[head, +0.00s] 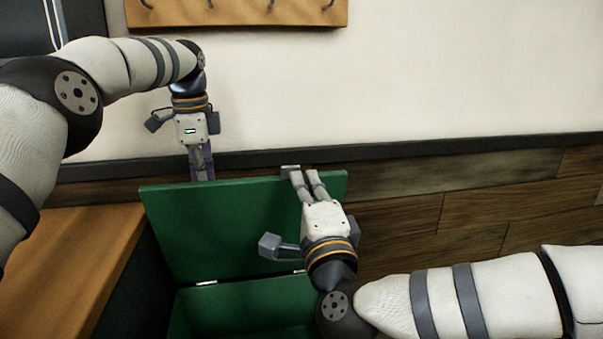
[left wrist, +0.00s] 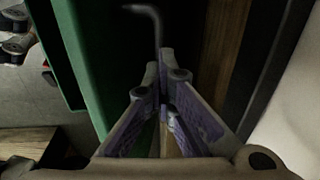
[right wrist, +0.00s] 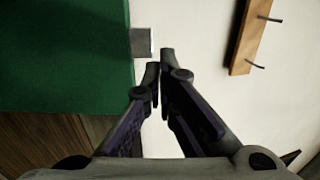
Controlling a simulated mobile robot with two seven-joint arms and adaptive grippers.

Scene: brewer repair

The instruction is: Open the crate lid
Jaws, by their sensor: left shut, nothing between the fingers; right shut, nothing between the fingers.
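The green crate lid (head: 225,230) stands raised and nearly upright above the green crate (head: 240,308), hinged along its lower edge. A small metal plate (head: 290,170) sits on the lid's top edge; it also shows in the right wrist view (right wrist: 141,42). My right gripper (head: 302,174) is shut and empty, in front of the lid with its tips by that plate; touching or not, I cannot tell. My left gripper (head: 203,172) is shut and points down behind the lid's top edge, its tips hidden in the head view. The left wrist view shows the lid (left wrist: 88,50) beside its fingers.
A wall with wood panelling (head: 400,215) stands close behind the lid. A wooden rack with hooks (head: 240,12) hangs above. A wooden surface (head: 75,260) lies left of the crate. A bent grey rod (left wrist: 155,22) shows beyond my left fingertips.

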